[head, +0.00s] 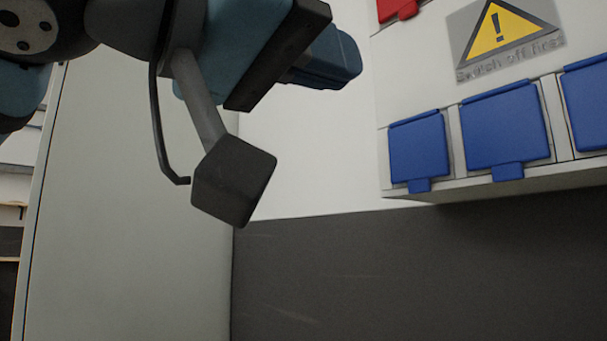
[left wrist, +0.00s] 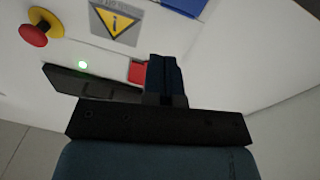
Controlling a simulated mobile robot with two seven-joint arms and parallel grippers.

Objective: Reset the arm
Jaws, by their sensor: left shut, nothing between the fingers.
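My left arm comes in from the upper left of the head view. My left gripper (head: 338,62) is near the top middle, to the left of the white box with blue covers and apart from it in the picture. In the left wrist view the dark blue fingers of the left gripper (left wrist: 165,72) are together, with nothing between them. A red cover (left wrist: 138,71) is partly hidden behind the fingers there. My right gripper is in neither view.
The white box (head: 412,72) carries blue covers (head: 505,130) and a yellow warning sign (head: 505,30). A red knob on a yellow base (left wrist: 36,33) and a green light (left wrist: 82,65) show in the wrist view. A pale grey panel (head: 130,200) stands at left.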

